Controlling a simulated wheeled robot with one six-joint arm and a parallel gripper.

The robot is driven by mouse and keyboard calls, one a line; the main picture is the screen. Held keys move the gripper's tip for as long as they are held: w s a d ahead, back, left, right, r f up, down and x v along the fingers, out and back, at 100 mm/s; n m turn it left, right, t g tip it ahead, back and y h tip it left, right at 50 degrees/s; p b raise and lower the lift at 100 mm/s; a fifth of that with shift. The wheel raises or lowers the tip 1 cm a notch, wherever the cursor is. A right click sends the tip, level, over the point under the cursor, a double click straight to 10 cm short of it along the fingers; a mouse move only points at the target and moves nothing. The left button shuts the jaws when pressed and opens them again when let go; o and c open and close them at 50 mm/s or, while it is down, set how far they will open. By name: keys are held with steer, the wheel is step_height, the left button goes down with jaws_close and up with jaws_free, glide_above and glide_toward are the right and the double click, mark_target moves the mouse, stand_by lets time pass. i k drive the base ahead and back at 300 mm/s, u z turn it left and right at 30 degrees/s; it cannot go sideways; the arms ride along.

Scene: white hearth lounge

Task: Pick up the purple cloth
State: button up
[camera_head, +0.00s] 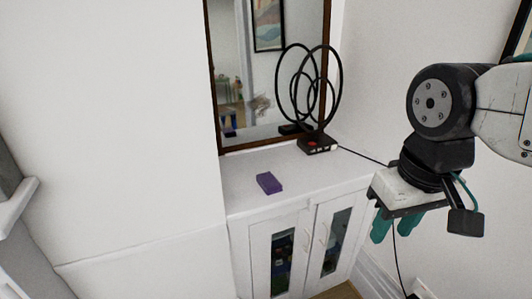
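The purple cloth (269,183) is a small folded block lying on the white cabinet top (245,203), left of its middle. My gripper (394,227) hangs at the right of the picture, to the right of the cabinet and well apart from the cloth. Its teal fingers point down, and part of them is hidden behind the gripper body. I cannot tell how far apart the fingertips are. I see nothing held in it.
A black ring-shaped lamp (317,144) stands on the back right of the cabinet top, with a black cable running right. A dark-framed mirror (214,75) rises behind. White walls close in on the left and right. The cabinet top around the cloth is clear.

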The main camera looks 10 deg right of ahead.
mark_target(270, 185)
steer(key=z, duration=0.4)
steer(key=i, duration=0.9)
steer(key=u, duration=0.2)
